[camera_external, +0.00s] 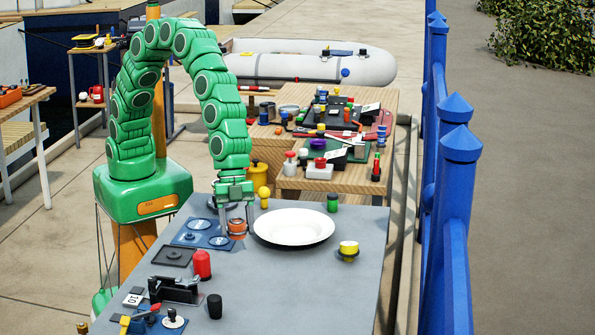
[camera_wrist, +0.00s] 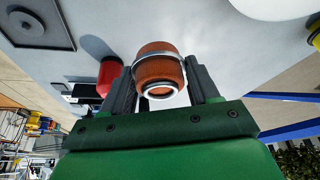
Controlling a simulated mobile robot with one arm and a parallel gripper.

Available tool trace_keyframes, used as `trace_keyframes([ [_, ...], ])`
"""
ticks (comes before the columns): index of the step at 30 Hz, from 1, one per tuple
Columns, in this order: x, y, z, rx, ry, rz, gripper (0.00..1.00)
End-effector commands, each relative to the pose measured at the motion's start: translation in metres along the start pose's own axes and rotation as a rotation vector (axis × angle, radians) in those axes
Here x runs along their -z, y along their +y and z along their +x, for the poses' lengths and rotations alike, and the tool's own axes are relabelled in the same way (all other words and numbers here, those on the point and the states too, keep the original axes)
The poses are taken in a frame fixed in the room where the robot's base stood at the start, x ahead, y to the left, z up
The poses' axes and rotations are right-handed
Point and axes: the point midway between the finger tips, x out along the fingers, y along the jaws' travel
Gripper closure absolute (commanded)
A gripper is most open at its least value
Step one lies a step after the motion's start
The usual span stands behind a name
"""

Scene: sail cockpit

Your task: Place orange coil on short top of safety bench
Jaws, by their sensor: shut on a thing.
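The orange coil (camera_external: 237,227), a short orange ring-shaped piece with pale metal bands, is between the fingers of my gripper (camera_external: 236,212). In the wrist view the coil (camera_wrist: 158,64) sits between the two dark fingers of my gripper (camera_wrist: 162,78), which is shut on it. It is low over the grey table (camera_external: 310,285), just left of the white plate; I cannot tell whether it touches the tabletop. No safety bench is clearly marked; a wooden bench with tops at different heights (camera_external: 303,186) stands behind the table, its tops crowded with items.
The white plate (camera_external: 294,227) lies to the right of the coil. A yellow cup (camera_external: 348,248), a green jar (camera_external: 332,202), a red bottle (camera_external: 202,264) and a black cup (camera_external: 215,306) stand on the table. The table's front right is clear. A blue fence (camera_external: 455,210) runs along the right.

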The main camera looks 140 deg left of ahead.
Motion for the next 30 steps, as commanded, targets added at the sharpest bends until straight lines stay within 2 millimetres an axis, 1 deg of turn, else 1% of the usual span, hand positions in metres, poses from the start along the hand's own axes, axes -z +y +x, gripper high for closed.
trace_keyframes([
  [1, -0.001, 0.002, -0.01, 0.001, 0.004, 0.0, 0.81],
  [4, -0.005, 0.006, -0.025, 0.002, 0.004, -0.001, 0.81],
  [18, -0.045, 0.032, -0.071, 0.001, 0.003, -0.001, 0.81],
  [24, -0.058, 0.039, -0.083, 0.0, 0.001, -0.001, 0.81],
  [30, -0.064, 0.043, -0.09, 0.001, 0.002, -0.001, 0.81],
])
